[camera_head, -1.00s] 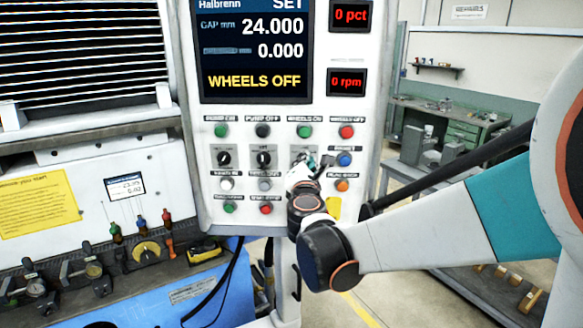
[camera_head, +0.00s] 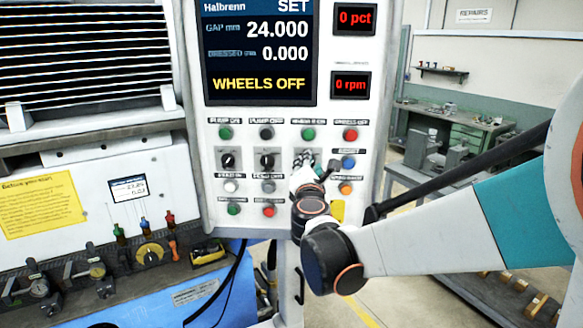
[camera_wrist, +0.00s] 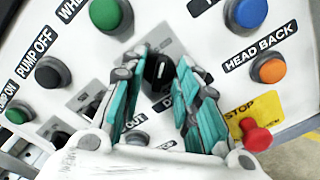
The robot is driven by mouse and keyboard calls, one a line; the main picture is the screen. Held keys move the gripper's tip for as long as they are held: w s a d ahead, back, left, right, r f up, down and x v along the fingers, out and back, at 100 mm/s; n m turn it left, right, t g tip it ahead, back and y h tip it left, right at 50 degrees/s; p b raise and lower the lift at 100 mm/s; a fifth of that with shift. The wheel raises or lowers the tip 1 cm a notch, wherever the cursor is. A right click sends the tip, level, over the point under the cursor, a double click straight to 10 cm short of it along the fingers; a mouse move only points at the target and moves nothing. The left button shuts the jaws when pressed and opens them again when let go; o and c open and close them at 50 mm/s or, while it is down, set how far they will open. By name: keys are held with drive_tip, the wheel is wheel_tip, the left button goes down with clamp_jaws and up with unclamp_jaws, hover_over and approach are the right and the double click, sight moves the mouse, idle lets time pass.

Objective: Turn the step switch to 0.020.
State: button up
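A black rotary knob (camera_wrist: 158,72) on a grey plate shows in the wrist view, its pointer roughly upright in the picture. My gripper (camera_wrist: 160,85) has its two teal fingers apart, one on each side of this knob; I cannot tell whether they touch it. The plate's lettering is mostly hidden, so I cannot confirm that this is the step switch. In the head view, my gripper (camera_head: 306,164) is at the third knob position of the panel and covers that knob. The display (camera_head: 258,52) reads gap 24.000, a second value 0.000, and WHEELS OFF.
Two more black knobs, left (camera_head: 228,161) and middle (camera_head: 267,161), sit left of my gripper. Close around it are a green button (camera_wrist: 108,14), a blue button (camera_wrist: 248,12), an orange button (camera_wrist: 269,69) and a red stop button (camera_wrist: 256,136).

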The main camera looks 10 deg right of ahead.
drive_tip(key=v, duration=1.2)
drive_tip(key=shift+s+f, duration=0.1)
